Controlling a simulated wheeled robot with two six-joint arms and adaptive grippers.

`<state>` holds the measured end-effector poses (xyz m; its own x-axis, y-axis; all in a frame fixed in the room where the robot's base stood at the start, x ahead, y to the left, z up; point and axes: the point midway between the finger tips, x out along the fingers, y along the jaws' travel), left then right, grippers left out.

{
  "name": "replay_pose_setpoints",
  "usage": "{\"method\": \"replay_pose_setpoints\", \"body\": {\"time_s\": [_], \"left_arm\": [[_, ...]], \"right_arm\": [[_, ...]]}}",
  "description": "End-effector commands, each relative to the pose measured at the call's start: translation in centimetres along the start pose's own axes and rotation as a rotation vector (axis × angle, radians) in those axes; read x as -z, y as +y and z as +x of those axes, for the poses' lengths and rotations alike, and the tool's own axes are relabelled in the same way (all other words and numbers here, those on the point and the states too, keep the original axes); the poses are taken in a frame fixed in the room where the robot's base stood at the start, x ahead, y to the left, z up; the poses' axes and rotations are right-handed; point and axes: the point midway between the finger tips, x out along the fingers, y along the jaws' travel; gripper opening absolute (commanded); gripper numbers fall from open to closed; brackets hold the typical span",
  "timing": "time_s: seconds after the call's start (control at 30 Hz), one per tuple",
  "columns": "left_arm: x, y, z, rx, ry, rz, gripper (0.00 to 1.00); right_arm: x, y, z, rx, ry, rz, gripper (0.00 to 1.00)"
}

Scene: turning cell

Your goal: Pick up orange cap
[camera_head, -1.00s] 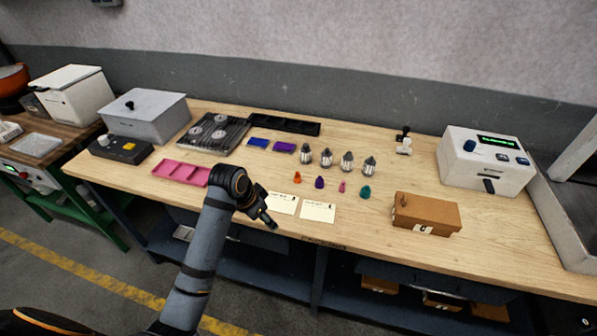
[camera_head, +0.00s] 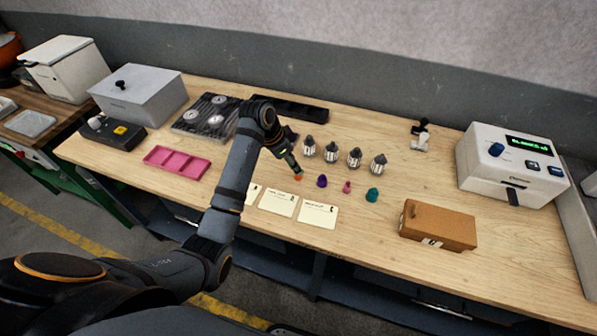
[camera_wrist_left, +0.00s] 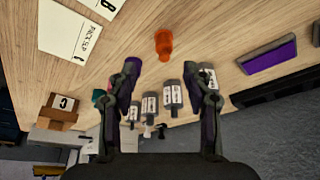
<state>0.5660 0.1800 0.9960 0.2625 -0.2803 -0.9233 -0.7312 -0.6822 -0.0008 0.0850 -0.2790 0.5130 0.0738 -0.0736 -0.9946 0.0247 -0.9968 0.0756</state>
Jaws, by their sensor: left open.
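The orange cap (camera_wrist_left: 164,45) stands on the wooden table in the left wrist view, ahead of and between the two fingers. In the head view the orange cap (camera_head: 298,177) shows just below the fingertips, partly covered by them. My left gripper (camera_head: 295,168) reaches down over it from the left. In the left wrist view my left gripper (camera_wrist_left: 168,75) is open, with nothing between its fingers; the cap looks apart from them. My right gripper is not in view.
A purple cap (camera_head: 322,181), a pink cap (camera_head: 347,187) and a teal cap (camera_head: 373,195) stand to the right. Several grey-tipped holders (camera_head: 331,152) stand behind. White cards (camera_head: 318,212) lie in front. A brown box (camera_head: 438,225) stands right, a pink tray (camera_head: 178,163) left.

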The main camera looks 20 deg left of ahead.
Motion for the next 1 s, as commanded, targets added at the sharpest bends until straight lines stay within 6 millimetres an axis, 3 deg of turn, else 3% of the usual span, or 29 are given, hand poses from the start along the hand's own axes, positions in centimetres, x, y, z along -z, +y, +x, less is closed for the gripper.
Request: {"method": "replay_pose_setpoints", "body": {"time_s": [0.2,0.33,0.5,0.73,1.0], "left_arm": [[0.0,0.0,0.8,-0.001,-0.001,0.0,0.51],[-0.2,-0.3,2.8,-0.002,-0.003,-0.001,0.51],[-0.3,-0.3,5.3,0.0,-0.001,0.0,0.51],[-0.3,-0.4,5.7,0.003,0.0,0.001,0.51],[-0.3,-0.4,5.6,0.002,0.0,0.0,0.17]], "right_arm": [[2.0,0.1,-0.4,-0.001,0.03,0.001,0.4],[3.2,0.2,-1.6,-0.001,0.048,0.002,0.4],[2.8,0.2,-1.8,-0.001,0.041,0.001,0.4],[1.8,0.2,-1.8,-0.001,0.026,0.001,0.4],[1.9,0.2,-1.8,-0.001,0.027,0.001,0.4]]}}
